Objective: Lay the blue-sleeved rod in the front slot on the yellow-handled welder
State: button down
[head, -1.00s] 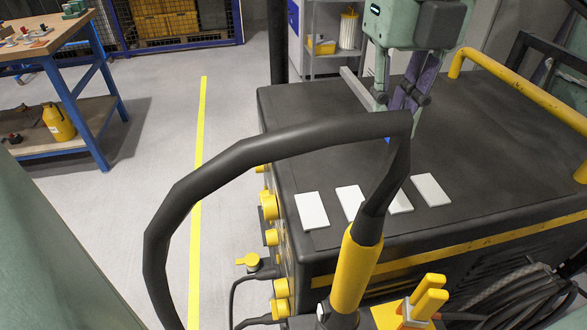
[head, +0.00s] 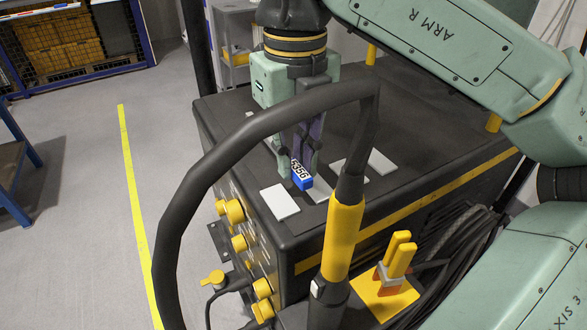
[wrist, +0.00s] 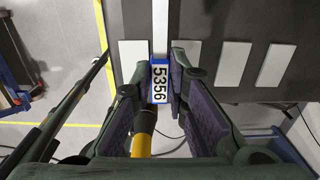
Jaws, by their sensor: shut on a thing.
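My gripper (head: 299,160) is shut on the blue-sleeved rod (head: 302,178), near the front left part of the welder's top. In the wrist view the blue sleeve, printed 5356, lies between the fingers (wrist: 157,80), and the pale rod runs straight away from it. The sleeve's clearance above the top is hard to judge. The yellow-handled welder (head: 425,140) is a black box. Several pale plates lie on it, among them the front left plate (head: 279,202), also in the wrist view (wrist: 132,55). No slot can be clearly made out; my gripper and the torch hide part of the top.
A black cable (head: 205,180) with a yellow-gripped torch (head: 342,235) arches before the gripper. Yellow knobs (head: 232,210) line the welder's front. A yellow clamp-like piece (head: 398,255) stands at lower right. Open floor lies left, with a yellow line (head: 138,200).

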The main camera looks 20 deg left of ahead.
aim_at(294, 192)
notch_tip(294, 192, down, 3)
jog(key=shift+s+f+b, duration=0.1)
jog(key=shift+f+b, duration=0.25)
jog(key=shift+f, duration=0.15)
jog(key=c, duration=1.6)
grip_release()
jog(key=shift+s+f, duration=0.1)
jog(key=shift+f, duration=0.05)
jog(key=shift+c, duration=0.2)
jog(key=shift+o, duration=0.3)
jog(key=shift+f, duration=0.1)
jog(key=shift+r, duration=0.25)
jog(key=shift+r+p, duration=0.35)
jog(key=shift+p, duration=0.05)
notch_tip(294, 192, up, 12)
jog(key=shift+w+r+p, duration=0.2)
jog(key=shift+p, duration=0.25)
